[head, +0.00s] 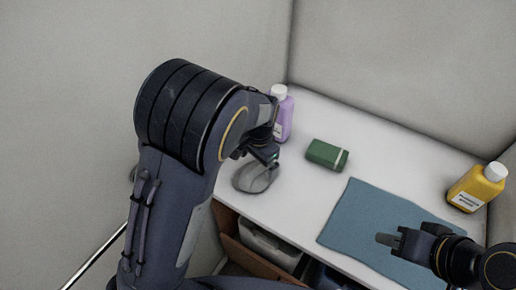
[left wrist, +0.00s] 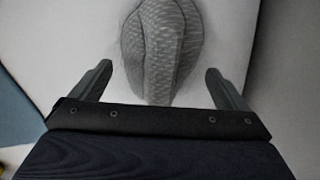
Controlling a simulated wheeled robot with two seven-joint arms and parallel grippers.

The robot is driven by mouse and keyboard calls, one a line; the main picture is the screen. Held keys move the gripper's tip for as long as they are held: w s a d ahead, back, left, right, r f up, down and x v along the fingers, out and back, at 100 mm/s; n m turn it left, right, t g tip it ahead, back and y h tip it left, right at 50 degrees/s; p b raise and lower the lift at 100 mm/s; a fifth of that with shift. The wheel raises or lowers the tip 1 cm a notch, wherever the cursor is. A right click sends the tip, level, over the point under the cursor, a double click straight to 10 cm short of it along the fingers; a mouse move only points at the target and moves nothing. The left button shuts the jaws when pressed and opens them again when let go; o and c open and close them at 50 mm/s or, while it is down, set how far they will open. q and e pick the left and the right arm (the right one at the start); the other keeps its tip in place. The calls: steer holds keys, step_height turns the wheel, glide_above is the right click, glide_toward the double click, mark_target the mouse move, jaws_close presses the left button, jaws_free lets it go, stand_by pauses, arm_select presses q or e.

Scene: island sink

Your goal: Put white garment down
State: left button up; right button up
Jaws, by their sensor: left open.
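The garment (head: 257,178) is a small light grey, mesh-like bundle lying on the white counter near its left front edge. In the left wrist view the garment (left wrist: 163,45) is a rounded, ridged heap ahead of and between the two fingers. My left gripper (head: 266,157) is just above and beside it, mostly hidden by my arm in the head view. In the left wrist view its fingers (left wrist: 158,72) are spread apart, with gaps visible on both sides of the garment. My right gripper (head: 388,240) is over the blue mat; its finger gap cannot be made out.
A purple bottle (head: 282,115) stands behind my left gripper. A green box (head: 327,154) lies to its right. A blue mat (head: 352,211) covers the counter's front right. A yellow bottle (head: 475,188) stands at the right. Walls close the back. An open drawer (head: 262,247) shows below the counter.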

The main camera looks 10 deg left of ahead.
mark_target(259, 166)
arm_select(q)
step_height(259, 166, up, 10)
steer(key=shift+s+d+f+b, duration=0.15)
steer(key=shift+d+b, duration=0.05)
steer(key=shift+b, duration=0.25)
